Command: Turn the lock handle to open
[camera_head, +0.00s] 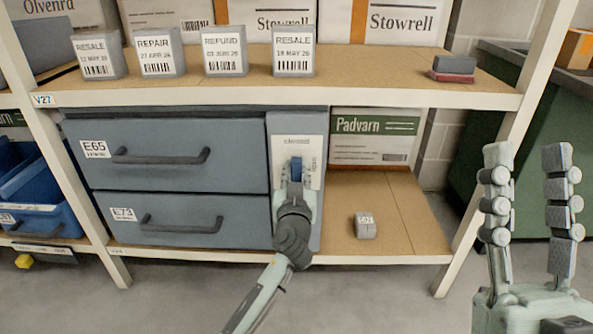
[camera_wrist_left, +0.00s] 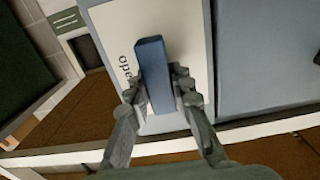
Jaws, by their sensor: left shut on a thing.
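The lock handle (camera_head: 296,170) is a blue bar on a white plate (camera_head: 312,150) on the grey cabinet's right-hand panel. The plate reads "closed" at its top and "open" along its right side. The handle stands roughly upright, under the "closed" word. My left gripper (camera_head: 295,178) is shut on the handle. In the left wrist view the handle (camera_wrist_left: 154,75) lies between the two fingers (camera_wrist_left: 159,92), with the "open" word beside it. The handle's lower part is hidden by the gripper in the head view. My right gripper (camera_head: 527,160) is open and empty, right of the rack.
The cabinet has two drawers, E65 (camera_head: 232,140) and E73 (camera_head: 232,207), both shut. A small grey box (camera_head: 366,226) and a Padvarn box (camera_head: 374,124) are right of it. Labelled boxes (camera_head: 225,52) stand on the shelf above. Blue bins (camera_head: 40,190) are at left.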

